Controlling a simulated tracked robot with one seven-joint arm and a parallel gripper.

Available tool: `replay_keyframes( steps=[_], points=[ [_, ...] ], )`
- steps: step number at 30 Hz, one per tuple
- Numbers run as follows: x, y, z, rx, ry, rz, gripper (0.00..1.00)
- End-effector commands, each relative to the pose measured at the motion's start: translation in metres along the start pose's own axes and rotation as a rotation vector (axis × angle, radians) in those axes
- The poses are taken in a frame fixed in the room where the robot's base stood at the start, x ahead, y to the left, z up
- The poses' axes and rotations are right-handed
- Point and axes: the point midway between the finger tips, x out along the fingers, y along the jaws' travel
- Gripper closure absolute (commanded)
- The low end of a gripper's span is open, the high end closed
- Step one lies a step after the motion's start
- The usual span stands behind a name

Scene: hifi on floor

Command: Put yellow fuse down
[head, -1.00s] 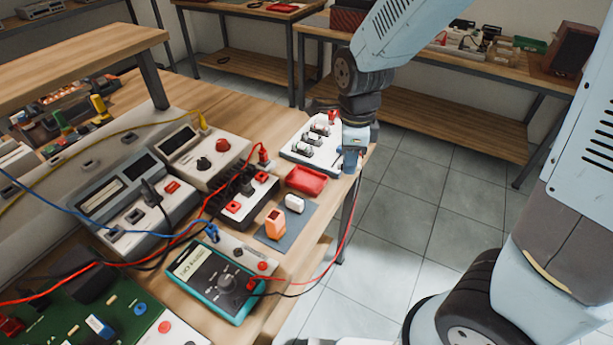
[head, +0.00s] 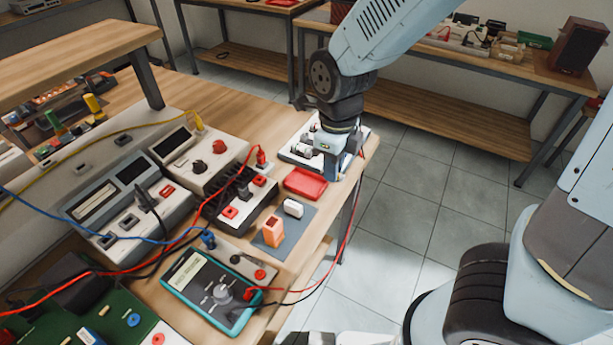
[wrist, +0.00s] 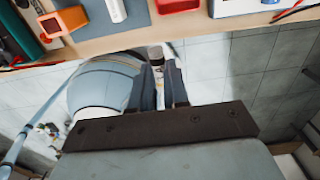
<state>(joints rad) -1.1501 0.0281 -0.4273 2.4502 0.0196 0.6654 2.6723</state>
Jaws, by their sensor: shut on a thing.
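My gripper (wrist: 161,72) is shut on a small cylindrical thing (wrist: 156,54) that shows only as a short end between the fingertips in the wrist view. It is likely the fuse, but its yellow colour cannot be made out. In the head view my gripper (head: 338,160) is at the table's right end, in front of the white fuse board (head: 298,150). The arm hides part of this board. Grey cylindrical parts show on the board. I cannot tell whether the held thing touches anything.
A red tray (head: 305,184) lies next to the board. An orange block (head: 274,232) and a white block (head: 293,208) stand on a grey mat (head: 292,228). A teal meter (head: 214,290) with red and black leads is nearer. Open floor (head: 420,200) lies right of the table.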

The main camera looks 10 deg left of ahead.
Motion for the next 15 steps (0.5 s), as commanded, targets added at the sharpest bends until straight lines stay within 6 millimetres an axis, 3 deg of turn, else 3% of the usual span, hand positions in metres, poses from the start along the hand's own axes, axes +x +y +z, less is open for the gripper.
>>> replay_keyframes(
  steps=[15],
  points=[
    [0.042,-0.025,0.057,-0.002,0.004,0.0,1.0]
  ],
)
